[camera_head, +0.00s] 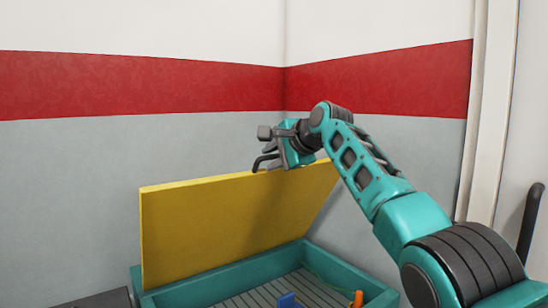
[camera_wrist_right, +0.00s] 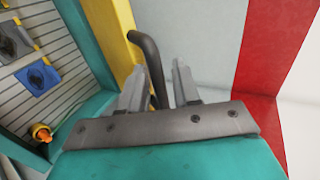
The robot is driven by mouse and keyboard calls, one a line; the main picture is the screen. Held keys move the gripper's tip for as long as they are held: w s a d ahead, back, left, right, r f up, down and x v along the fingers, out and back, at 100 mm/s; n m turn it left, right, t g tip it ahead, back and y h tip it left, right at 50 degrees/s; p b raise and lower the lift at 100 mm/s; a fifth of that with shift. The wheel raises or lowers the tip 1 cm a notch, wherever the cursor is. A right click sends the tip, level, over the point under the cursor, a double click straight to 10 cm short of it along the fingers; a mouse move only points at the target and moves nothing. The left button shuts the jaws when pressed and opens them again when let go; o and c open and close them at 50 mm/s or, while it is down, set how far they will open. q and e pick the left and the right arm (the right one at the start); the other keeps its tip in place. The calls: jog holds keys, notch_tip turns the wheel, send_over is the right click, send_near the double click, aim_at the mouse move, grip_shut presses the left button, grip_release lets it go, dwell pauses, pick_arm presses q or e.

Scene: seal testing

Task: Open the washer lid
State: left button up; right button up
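The yellow washer lid (camera_head: 215,225) stands raised, tilted up steeply along the back of the teal washer (camera_head: 215,288). Its dark curved handle (camera_head: 257,164) is at the lid's upper edge. My right gripper (camera_head: 272,152) is at that edge, beside the handle. In the right wrist view the handle (camera_wrist_right: 148,46) passes between the two grey fingers, close to the left one. A gap shows between the handle and the right finger, so the gripper looks open around it. The yellow lid (camera_wrist_right: 108,35) also shows there. My left gripper is out of view.
Inside the washer, a slatted floor (camera_head: 250,296) holds a blue part (camera_head: 287,300) and an orange part (camera_head: 357,298). A grey wall with a red band (camera_head: 140,84) rises close behind the lid. A door frame with a black handle (camera_head: 530,222) is at the right.

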jog(key=shift+f, duration=0.1)
jog(key=shift+s+d+b, duration=0.3)
jog(key=shift+b, duration=0.25)
jog(key=b+v, duration=0.3)
jog(key=v, duration=0.9)
jog(key=shift+r, duration=0.35)
